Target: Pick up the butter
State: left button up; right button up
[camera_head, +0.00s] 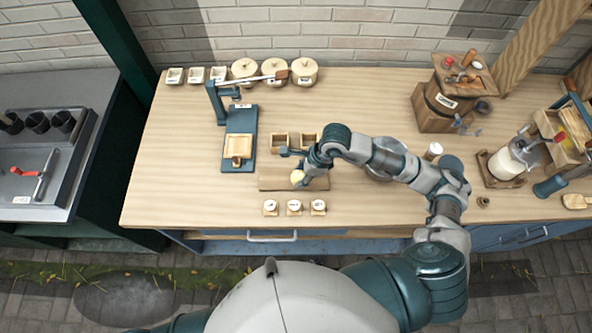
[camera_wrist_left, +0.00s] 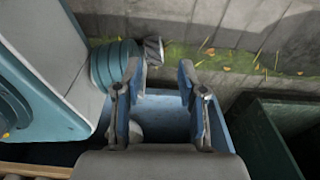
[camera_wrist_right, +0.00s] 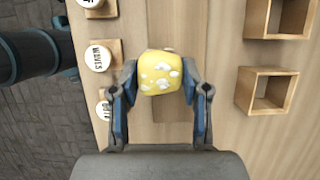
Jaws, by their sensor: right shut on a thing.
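The butter (camera_wrist_right: 160,72) is a rounded yellow lump with white patches, between the fingertips of my right gripper (camera_wrist_right: 160,88) in the right wrist view. That gripper is shut on it. In the head view the butter (camera_head: 297,177) shows as a small pale yellow spot at the right gripper (camera_head: 304,174), over the wooden board (camera_head: 272,184) near the table's front. I cannot tell whether it touches the board. My left gripper (camera_wrist_left: 158,78) is open and empty in its own wrist view; it is hidden in the head view.
Several small labelled stamps (camera_head: 294,208) stand in front of the board. Open wooden boxes (camera_head: 280,140) stand behind it. A blue press (camera_head: 238,135) is to the left, a wooden churn (camera_head: 440,105) to the right. The table (camera_head: 170,180) is clear at left.

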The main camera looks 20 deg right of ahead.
jog(key=s, duration=0.2)
jog(key=s+d, duration=0.1)
jog(key=s, duration=0.2)
jog(key=s+d+b, duration=0.1)
jog(key=s, duration=0.1)
jog(key=shift+s+r, duration=0.3)
jog(key=s, duration=0.1)
jog(key=p, duration=0.1)
jog(key=s, duration=0.1)
jog(key=shift+s+d+r+p, duration=0.3)
jog(key=shift+r+p, duration=0.1)
jog(key=shift+s+d+r+p, duration=0.15)
jog(key=shift+s+p, duration=0.4)
jog(key=shift+p, duration=0.7)
jog(key=shift+s+d+p, duration=0.1)
jog(key=shift+s+p, duration=0.55)
jog(key=shift+p, duration=0.5)
pick_arm(q)
jog(key=r, duration=0.1)
jog(key=s+r, duration=0.1)
jog(key=r, duration=0.3)
jog(key=shift+s, duration=0.35)
pick_arm(e)
jog(key=shift+d, duration=0.1)
